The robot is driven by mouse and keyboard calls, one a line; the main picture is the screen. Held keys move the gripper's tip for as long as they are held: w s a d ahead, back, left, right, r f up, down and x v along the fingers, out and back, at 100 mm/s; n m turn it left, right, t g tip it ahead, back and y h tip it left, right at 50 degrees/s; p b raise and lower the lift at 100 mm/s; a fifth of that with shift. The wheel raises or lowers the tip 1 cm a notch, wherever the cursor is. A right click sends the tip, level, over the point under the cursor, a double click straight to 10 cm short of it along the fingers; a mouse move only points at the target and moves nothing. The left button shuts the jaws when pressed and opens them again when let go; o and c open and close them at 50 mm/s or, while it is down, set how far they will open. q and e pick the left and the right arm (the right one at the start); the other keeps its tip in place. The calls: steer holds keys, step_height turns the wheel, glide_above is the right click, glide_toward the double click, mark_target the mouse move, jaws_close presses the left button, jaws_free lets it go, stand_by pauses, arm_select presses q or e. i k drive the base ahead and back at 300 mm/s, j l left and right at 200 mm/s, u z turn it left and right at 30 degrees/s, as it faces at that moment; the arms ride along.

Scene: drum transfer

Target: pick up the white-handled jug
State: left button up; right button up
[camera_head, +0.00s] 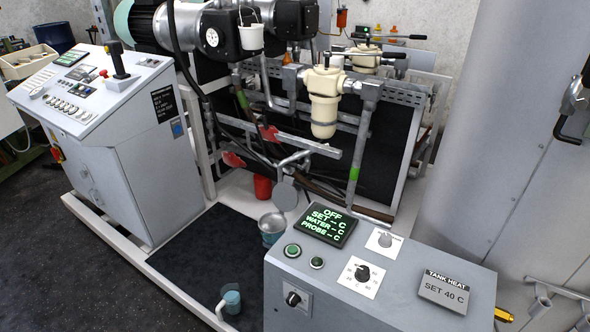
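Neither of my grippers shows in this view.
The tank-heat console (380,285) stands close to the jug's right. A grey container with bluish sides (272,228) and a red can (262,187) are behind. A control cabinet (150,170) stands left. Dark mat (200,250) is clear behind the jug.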

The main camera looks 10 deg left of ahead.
mark_target(228, 304)
steer(key=u, duration=0.95)
